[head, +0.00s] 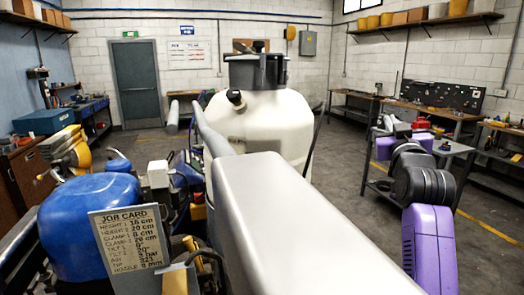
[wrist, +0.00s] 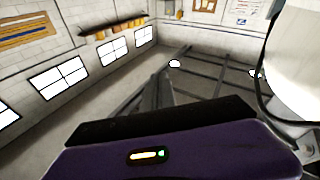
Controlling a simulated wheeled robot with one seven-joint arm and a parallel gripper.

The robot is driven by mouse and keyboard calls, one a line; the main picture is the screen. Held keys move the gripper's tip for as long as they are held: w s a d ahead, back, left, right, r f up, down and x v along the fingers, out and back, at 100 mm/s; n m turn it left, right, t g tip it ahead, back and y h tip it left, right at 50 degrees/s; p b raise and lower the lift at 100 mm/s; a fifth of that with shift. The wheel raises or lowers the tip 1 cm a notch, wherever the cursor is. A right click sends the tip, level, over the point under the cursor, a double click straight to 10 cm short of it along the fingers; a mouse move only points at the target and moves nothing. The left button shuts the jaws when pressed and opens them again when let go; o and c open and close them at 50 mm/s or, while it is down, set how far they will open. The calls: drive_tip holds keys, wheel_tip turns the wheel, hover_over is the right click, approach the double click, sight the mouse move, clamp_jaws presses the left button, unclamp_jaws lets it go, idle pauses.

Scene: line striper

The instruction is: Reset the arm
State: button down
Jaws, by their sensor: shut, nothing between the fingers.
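My purple arm with a black joint stands at the right of the head view, folded upward, its far end by a metal table. My gripper (wrist: 161,85) shows in the wrist view as a dark wedge beyond the black edge of the purple wrist housing. Its fingers look shut, with nothing seen between them. In the head view the fingers are too small to make out. The line striper fills the middle of the head view, with a large cream tank (head: 262,122) under a dark lid (head: 256,70). The tank's pale side also shows at the right of the wrist view (wrist: 300,60).
A job card (head: 130,240) stands before a blue rounded cover (head: 90,225) at the left. A metal table (head: 450,150) stands close behind my arm. A workbench (head: 425,108) lines the back right. Open floor (head: 345,165) lies between tank and table. A grey door (head: 138,85) is at the back.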

drive_tip(key=s+a+f+t+y+b, duration=0.1)
drive_tip(key=s+a+f, duration=0.2)
drive_tip(key=s+f, duration=0.8)
drive_tip(key=s+a+f+y, duration=0.1)
drive_tip(key=s+a+f, duration=0.2)
drive_tip(key=s+f, duration=0.85)
drive_tip(key=s+a+f+g+b, duration=0.1)
drive_tip(key=s+f, duration=0.5)
drive_tip(key=s, duration=0.7)
drive_tip(key=s+a+f+g+y, duration=0.1)
drive_tip(key=s+a+f+g, duration=0.2)
drive_tip(key=s, duration=1)
drive_tip(key=s+a+f+g+y+b, duration=0.1)
drive_tip(key=s+a+f+g, duration=0.1)
drive_tip(key=s+f, duration=0.6)
drive_tip(key=s, duration=0.6)
drive_tip(key=shift+a+f+b, duration=0.25)
drive_tip(key=shift+f+b, duration=0.1)
